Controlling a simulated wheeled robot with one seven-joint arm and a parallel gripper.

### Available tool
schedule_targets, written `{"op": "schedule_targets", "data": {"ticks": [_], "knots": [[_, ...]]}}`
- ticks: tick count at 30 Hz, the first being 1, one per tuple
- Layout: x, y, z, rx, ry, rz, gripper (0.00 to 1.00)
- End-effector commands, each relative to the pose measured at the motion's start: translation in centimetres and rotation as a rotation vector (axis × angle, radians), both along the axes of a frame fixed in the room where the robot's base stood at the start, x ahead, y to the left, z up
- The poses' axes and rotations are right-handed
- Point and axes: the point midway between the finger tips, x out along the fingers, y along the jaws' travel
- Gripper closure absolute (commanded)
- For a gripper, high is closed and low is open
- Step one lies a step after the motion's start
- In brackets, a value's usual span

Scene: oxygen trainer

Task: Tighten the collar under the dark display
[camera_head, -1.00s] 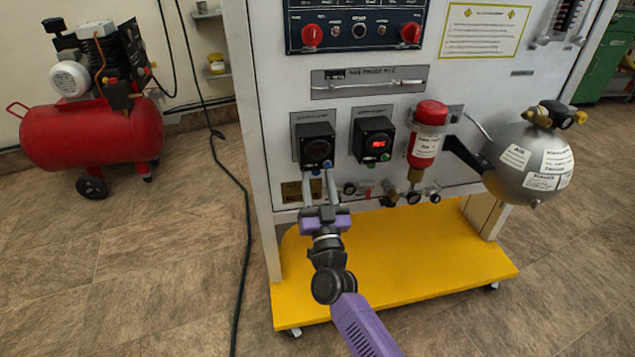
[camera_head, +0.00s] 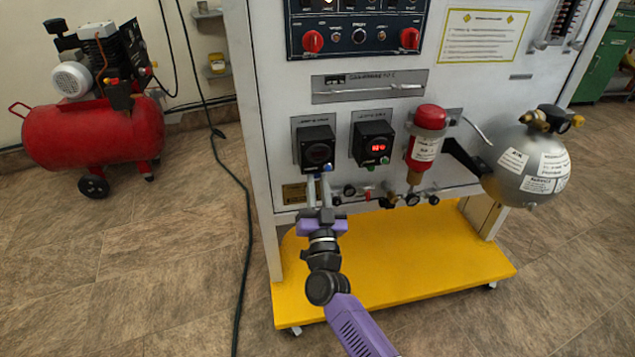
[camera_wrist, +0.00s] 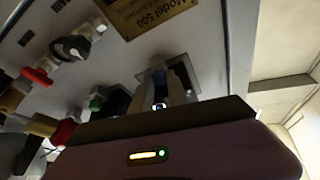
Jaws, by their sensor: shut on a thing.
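The dark display (camera_head: 316,148) is the left of two black boxes on the panel's lower front, and its screen is unlit. My gripper (camera_head: 319,178) reaches up to just beneath this box, with its two pale fingers close together. It is shut on the collar under the display. The collar itself is mostly hidden by the fingers, and I cannot tell how far it is turned. In the wrist view, my fingers (camera_wrist: 167,86) point toward the panel beside a dark box, with the purple gripper body in front.
The lit red display (camera_head: 374,143) is just right. A red-topped cylinder (camera_head: 424,145), small knobs and fittings (camera_head: 390,198) and a grey sphere tank (camera_head: 530,165) are farther right. The yellow base (camera_head: 400,265) is below. A red compressor (camera_head: 92,135) stands left on open floor.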

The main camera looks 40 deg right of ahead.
Motion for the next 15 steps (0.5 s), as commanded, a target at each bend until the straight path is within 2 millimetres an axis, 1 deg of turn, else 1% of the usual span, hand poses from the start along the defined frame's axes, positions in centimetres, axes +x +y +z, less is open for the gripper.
{"op": "schedule_targets", "data": {"ticks": [1,3,4,15], "knots": [[-0.04,0.01,-0.09,-0.001,0.001,0.000,0.77],[-0.04,0.01,-0.09,-0.001,0.001,0.000,0.63],[-0.03,0.01,-0.08,-0.001,0.001,0.000,0.59],[-0.27,0.24,-0.14,-0.001,0.002,0.000,0.59]]}}
